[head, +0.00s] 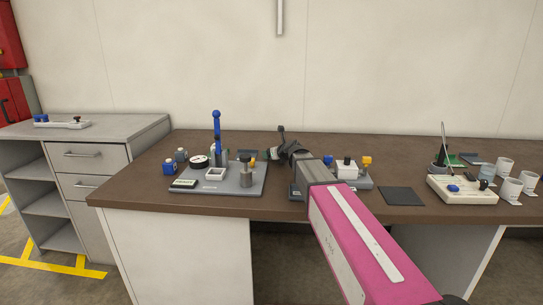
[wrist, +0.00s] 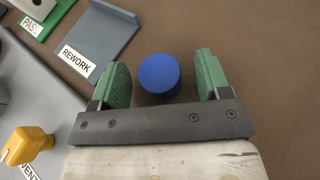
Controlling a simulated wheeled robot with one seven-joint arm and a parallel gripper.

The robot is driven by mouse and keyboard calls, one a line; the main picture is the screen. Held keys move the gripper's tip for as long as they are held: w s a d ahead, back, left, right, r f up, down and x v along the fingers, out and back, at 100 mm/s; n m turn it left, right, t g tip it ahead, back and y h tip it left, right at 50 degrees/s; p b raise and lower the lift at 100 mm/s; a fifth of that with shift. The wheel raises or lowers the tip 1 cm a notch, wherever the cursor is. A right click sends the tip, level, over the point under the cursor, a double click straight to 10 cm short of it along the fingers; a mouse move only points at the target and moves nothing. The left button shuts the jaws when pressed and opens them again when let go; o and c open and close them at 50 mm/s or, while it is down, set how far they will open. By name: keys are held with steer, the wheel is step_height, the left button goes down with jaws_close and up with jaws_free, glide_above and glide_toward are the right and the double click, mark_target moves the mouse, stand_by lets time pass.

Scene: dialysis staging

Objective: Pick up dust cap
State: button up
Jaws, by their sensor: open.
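The dust cap, seen as a round blue cap (wrist: 159,74), is on the brown tabletop in the wrist view. My gripper (wrist: 162,77) is open, with one green finger on each side of the cap. A gap of brown table shows between the cap and each finger, so neither appears to touch it. In the head view my arm reaches over the table, and I cannot make out the cap there.
A grey REWORK tray (wrist: 108,35) lies just beyond the left finger, with a green PASS-labelled piece farther left. A yellow knob (wrist: 28,145) stands at lower left. In the head view, a grey fixture board (head: 225,188) holds several parts; a dark mat (head: 402,196) lies right.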

steer(key=shift+c, duration=0.3)
steer(key=c, duration=0.9)
steer(key=shift+r, duration=0.1)
steer(key=shift+c, duration=0.2)
